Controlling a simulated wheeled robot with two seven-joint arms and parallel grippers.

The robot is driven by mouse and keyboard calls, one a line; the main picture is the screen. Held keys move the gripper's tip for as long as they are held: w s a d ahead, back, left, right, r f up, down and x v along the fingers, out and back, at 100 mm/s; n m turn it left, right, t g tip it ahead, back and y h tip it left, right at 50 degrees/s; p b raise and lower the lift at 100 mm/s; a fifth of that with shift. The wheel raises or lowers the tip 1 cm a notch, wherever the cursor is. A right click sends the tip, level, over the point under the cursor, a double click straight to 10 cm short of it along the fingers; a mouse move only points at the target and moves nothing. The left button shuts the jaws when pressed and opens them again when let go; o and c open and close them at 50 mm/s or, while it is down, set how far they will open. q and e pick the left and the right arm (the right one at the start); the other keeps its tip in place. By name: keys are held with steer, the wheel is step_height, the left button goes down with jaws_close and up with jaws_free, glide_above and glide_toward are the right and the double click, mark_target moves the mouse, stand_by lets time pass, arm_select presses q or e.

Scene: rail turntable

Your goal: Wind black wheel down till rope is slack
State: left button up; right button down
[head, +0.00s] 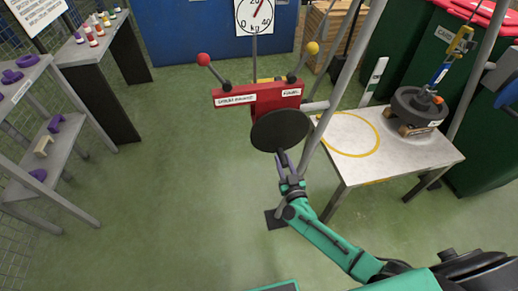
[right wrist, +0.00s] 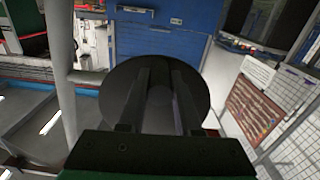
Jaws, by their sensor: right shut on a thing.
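The black wheel (head: 279,131) is a dark disc on the front of a red winch box (head: 258,96) with a red-knobbed and a yellow-knobbed lever. My right gripper (head: 284,162) is at the wheel's lower edge, shut on its handle. In the right wrist view the wheel (right wrist: 118,88) fills the middle behind the two fingers (right wrist: 160,100); the grip itself is dark and hard to make out. A blue rope or strap (head: 440,73) runs from a yellow hook (head: 460,42) to a dark round weight (head: 418,104). It looks straight. My left gripper is out of view.
The weight sits on wooden blocks on a pale table (head: 345,165) with a yellow ring. Grey shelves (head: 50,95) hold purple parts at left. A dial gauge (head: 254,14) hangs behind. Green floor is clear at centre-left.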

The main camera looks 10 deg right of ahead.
steer(key=shift+d+n+p, duration=0.45)
steer(key=shift+d+n, duration=0.45)
steer(key=shift+d+r+n+p, duration=0.25)
steer(key=shift+d+n+p, duration=0.15)
steer(key=shift+n+p, duration=0.1)
steer(key=shift+d+r+n+p, duration=0.15)
steer(key=shift+d+n+p, duration=0.15)
steer(key=shift+d+n, duration=0.3)
steer(key=shift+a, duration=0.1)
steer(key=shift+d+r+n+p, duration=0.4)
steer(key=shift+n+p, duration=0.1)
steer(key=shift+n, duration=0.2)
steer(key=shift+d+r+n+p, duration=0.1)
steer(key=shift+d+n+p, duration=0.25)
steer(key=shift+n, duration=0.25)
